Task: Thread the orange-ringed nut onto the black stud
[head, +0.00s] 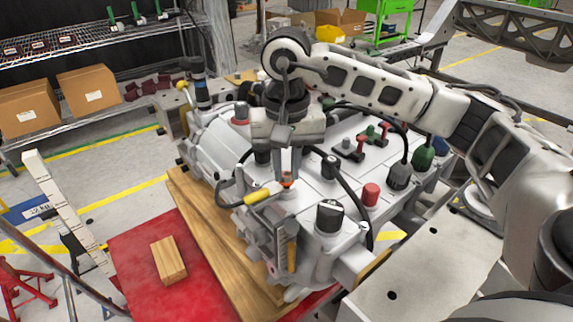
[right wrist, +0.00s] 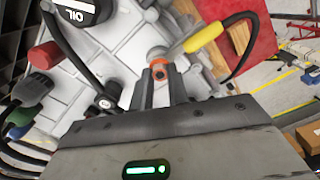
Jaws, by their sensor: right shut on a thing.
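My right gripper (head: 288,170) reaches down over the front of the grey chassis casting (head: 345,180), with its fingers pointing down. It is shut on the orange-ringed nut (head: 287,182), which shows as a small orange spot at the fingertips. In the right wrist view, the nut (right wrist: 159,70) sits between the two fingertips of the gripper (right wrist: 160,84), with a dark centre. A rounded grey end (right wrist: 157,52) lies just beyond it. I cannot make out the black stud; the nut and fingers may hide it. My left gripper is not in view.
A yellow-ended cable (head: 262,194) lies right beside the fingertips, also in the right wrist view (right wrist: 205,37). A black oil cap (head: 329,215) and a red cap (head: 371,193) stand to the right. A wooden block (head: 168,260) lies on the red surface (head: 130,250).

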